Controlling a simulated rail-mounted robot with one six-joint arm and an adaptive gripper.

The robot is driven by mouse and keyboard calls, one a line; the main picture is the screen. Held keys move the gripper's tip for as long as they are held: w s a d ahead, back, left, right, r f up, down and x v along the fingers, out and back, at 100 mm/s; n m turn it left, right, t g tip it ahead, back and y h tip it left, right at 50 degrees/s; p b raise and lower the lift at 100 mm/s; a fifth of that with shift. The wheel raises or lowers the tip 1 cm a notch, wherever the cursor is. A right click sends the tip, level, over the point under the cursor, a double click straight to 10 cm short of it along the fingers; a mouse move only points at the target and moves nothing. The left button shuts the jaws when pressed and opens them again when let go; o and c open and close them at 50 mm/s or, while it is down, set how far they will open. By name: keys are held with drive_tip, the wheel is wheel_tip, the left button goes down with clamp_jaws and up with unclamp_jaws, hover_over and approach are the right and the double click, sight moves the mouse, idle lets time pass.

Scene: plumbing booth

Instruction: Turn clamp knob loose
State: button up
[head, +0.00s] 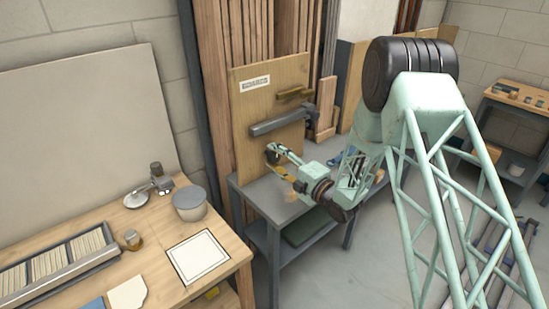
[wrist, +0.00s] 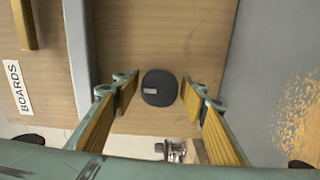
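The clamp knob (wrist: 159,87) is dark, rounded and has a small light mark. It sits on the upright wooden board (wrist: 150,30), low on the panel. In the wrist view my gripper (wrist: 159,94) is open, with one yellow-padded finger on each side of the knob and a visible gap on both sides. I cannot tell how deep the fingers reach along the knob. In the head view my gripper (head: 279,153) is at the lower part of the board (head: 252,110), and the knob (head: 272,155) is partly hidden by it.
A grey bar (head: 280,122) and a brass bar (head: 294,95) project from the board above the knob. A "BOARDS" label (head: 255,83) is near its top. The board stands on a grey bench (head: 262,195). A wooden table (head: 225,248) with a grey-lidded pot (head: 189,204) stands at left.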

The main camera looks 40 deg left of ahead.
drive_tip(key=shift+o, duration=0.2)
drive_tip(key=s+d, duration=0.2)
drive_tip(key=d, duration=0.9)
drive_tip(key=shift+s+d, duration=0.15)
drive_tip(key=shift+d, duration=0.25)
idle(0.6)
